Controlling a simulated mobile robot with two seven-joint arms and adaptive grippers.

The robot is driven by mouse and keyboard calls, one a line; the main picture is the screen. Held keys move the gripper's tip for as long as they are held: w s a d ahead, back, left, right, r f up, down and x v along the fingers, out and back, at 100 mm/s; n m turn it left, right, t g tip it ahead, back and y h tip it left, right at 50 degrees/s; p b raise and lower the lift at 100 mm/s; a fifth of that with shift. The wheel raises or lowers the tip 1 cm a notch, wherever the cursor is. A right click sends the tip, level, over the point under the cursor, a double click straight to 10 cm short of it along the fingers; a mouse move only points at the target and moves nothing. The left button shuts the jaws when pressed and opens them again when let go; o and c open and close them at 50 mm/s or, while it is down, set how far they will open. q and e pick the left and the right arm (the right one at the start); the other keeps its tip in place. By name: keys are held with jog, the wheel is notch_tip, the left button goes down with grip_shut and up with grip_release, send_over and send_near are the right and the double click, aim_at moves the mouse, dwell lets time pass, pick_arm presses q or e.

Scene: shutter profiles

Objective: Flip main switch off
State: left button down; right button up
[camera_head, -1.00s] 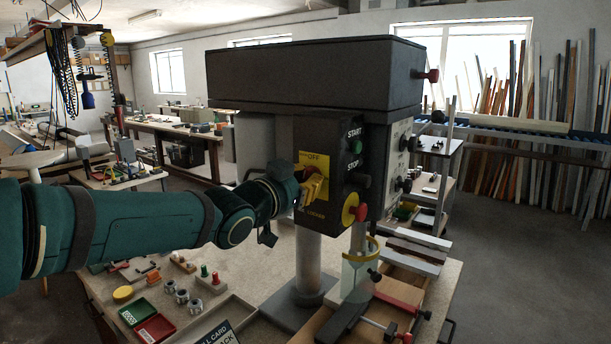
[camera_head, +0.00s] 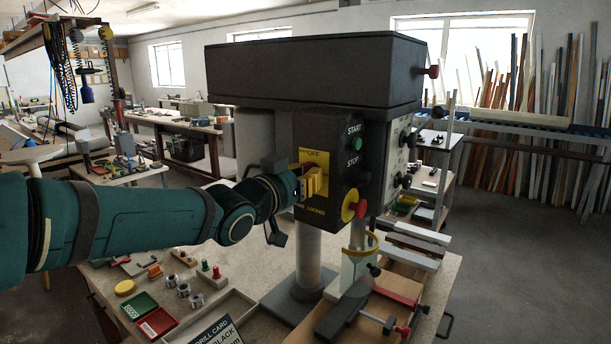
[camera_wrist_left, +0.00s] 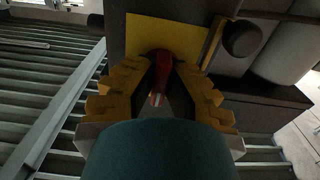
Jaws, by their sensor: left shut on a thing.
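The drill press has a dark control box (camera_head: 345,130) with a yellow switch plate (camera_head: 323,157) marked OFF at its top. The main switch is a red handle (camera_wrist_left: 160,62) on this plate, seen between my yellow fingers in the left wrist view. In the head view the fingers mostly hide it, so I cannot tell exactly where it points. My left gripper (camera_head: 315,183) comes in from the left and is shut on the handle, with one finger on each side (camera_wrist_left: 160,82). My right gripper is not in view.
A green START button (camera_head: 356,144), a dark STOP button (camera_head: 351,178) and a red emergency knob (camera_head: 360,208) sit close to the switch. Below stand the drill column (camera_head: 307,258), a clear guard (camera_head: 357,265) and a bench (camera_head: 240,275) with small parts and trays.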

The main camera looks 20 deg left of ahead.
pick_arm(q)
jog(key=c, duration=1)
grip_release()
jog(key=shift+r, duration=0.1)
jog(key=shift+d, duration=0.1)
jog(key=shift+s+a, duration=0.3)
jog(key=shift+s, duration=0.1)
jog(key=v, duration=0.7)
jog(key=shift+s+d, duration=0.15)
jog(key=shift+d, duration=0.1)
